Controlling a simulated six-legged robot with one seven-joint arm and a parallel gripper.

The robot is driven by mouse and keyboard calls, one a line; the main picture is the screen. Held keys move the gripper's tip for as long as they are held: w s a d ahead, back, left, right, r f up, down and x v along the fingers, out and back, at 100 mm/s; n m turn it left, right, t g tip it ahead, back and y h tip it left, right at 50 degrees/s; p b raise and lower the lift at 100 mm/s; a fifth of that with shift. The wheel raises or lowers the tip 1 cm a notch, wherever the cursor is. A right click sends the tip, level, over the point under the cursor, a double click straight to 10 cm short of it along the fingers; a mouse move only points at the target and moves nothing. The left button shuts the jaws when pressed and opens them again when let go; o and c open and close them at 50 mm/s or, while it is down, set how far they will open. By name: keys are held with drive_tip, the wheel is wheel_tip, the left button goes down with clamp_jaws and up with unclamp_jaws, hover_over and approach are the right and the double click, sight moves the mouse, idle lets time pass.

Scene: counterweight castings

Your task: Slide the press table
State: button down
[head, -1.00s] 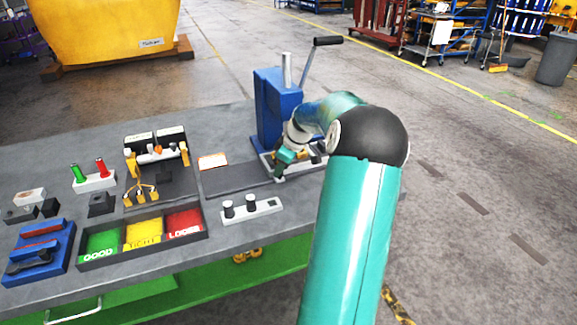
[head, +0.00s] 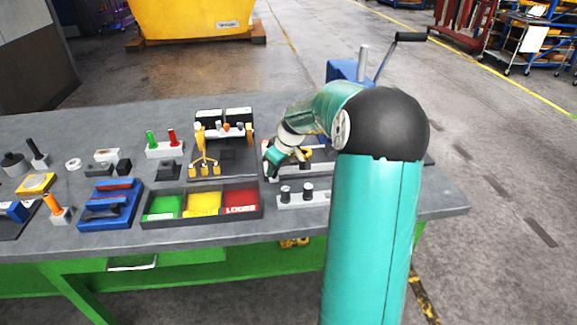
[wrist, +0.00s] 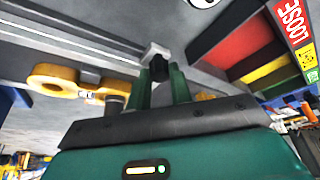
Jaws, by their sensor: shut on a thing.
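The press table (head: 292,172) is a pale, narrow plate on the bench, carrying a yellow part (head: 303,155). It lies to the left of the blue press (head: 342,70), which is mostly hidden behind my arm. My gripper (head: 271,162) is at the left end of the press table. In the wrist view its two green fingers are shut on a small dark knob (wrist: 160,69) beside a pale block. The yellow part (wrist: 72,80) also shows at left there. The right end of the press table is hidden by my arm.
A tray with green, yellow and red bins (head: 203,219) lies in front and left. A dark fixture with yellow clamps (head: 222,158) stands close to the left of my gripper. A pale block with two black knobs (head: 303,198) sits just in front. The press lever (head: 385,60) rises behind my arm.

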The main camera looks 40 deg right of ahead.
drive_tip(key=shift+w+a, duration=0.15)
drive_tip(key=shift+a, duration=0.15)
drive_tip(key=shift+a, duration=0.1)
drive_tip(key=c, duration=1.3)
unclamp_jaws()
drive_tip(key=shift+w+a, duration=0.1)
drive_tip(key=shift+o, duration=0.2)
drive_tip(key=shift+d, duration=0.2)
drive_tip(key=shift+s+d+r, duration=0.15)
drive_tip(key=shift+s+r, duration=0.1)
drive_tip(key=shift+r, duration=0.15)
drive_tip(key=v, duration=1.3)
